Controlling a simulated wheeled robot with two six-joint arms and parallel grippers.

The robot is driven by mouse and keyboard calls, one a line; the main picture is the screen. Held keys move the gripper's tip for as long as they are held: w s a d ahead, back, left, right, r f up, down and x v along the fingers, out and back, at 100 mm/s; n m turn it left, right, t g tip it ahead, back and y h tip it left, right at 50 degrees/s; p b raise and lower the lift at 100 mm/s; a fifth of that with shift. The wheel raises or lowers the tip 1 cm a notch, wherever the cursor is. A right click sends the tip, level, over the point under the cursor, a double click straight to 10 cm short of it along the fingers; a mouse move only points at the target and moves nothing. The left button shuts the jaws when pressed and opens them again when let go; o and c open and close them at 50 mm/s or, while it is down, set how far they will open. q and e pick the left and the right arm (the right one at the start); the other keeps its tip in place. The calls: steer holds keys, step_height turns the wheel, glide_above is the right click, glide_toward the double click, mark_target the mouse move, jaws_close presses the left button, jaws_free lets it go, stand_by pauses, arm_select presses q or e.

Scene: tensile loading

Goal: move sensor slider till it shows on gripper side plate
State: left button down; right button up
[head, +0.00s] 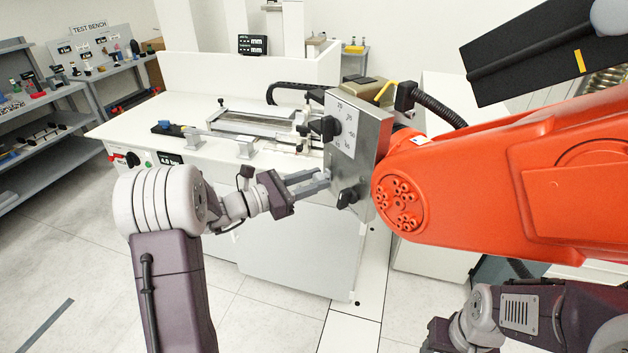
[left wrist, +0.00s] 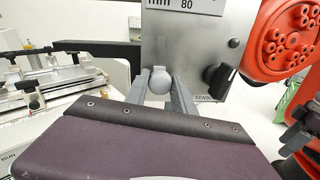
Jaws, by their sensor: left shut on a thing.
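The gripper side plate (head: 362,150) is an upright grey metal plate on the end of the orange robot arm, with a white scale label (head: 345,115) on its face. My left gripper (head: 326,178) reaches the lower left part of this plate. In the left wrist view, its two grey fingers (left wrist: 160,90) close around a rounded light grey knob (left wrist: 160,79), which looks like the sensor slider, in front of the plate (left wrist: 195,50). A "SENSOR" label (left wrist: 204,97) is partly visible beside the right finger. My right gripper (head: 438,335) is low at the right, its fingers unclear.
Black knobs sit on the plate, upper (head: 326,128) and lower (head: 347,197). The orange arm (head: 500,180) fills the right side. A white bench (head: 200,115) with a fixture stands behind. Shelves (head: 40,130) are at the far left.

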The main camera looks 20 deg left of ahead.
arm_select(q)
steer(key=shift+r, duration=0.35)
steer(key=c, duration=1.1)
jaws_free()
steer(key=shift+o, duration=0.2)
steer(key=b+v, duration=0.2)
steer(key=v, duration=0.7)
